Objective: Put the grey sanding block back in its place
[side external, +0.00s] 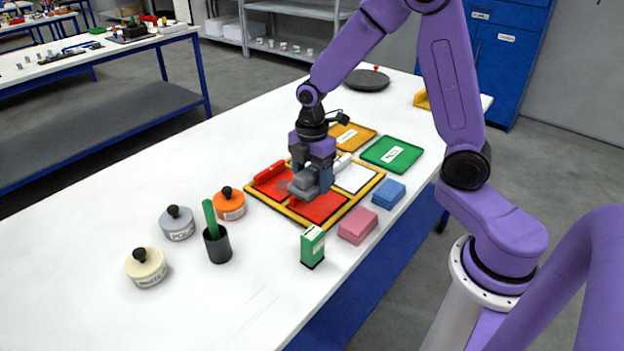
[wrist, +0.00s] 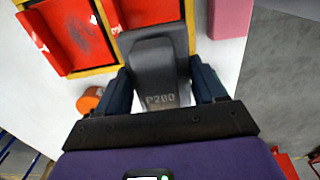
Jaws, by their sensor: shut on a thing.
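The grey sanding block (side external: 302,188) is held by my gripper (side external: 313,182) over the yellow-framed tray (side external: 275,209). The block appears raised above the tray's front red panel (side external: 320,206); the exact gap is hard to tell. A pink block (side external: 358,226) and a blue block (side external: 388,193) lie in a row along the table edge, right of the tray. The pink block (wrist: 229,18) also shows in the wrist view.
A green box (side external: 312,247) stands in front of the tray. A black cup (side external: 217,245) with a green handle and orange (side external: 229,206), grey (side external: 177,226) and cream (side external: 146,269) pots stand left. A green tray (side external: 391,154) and an orange tray (side external: 352,135) lie behind. The table's left is clear.

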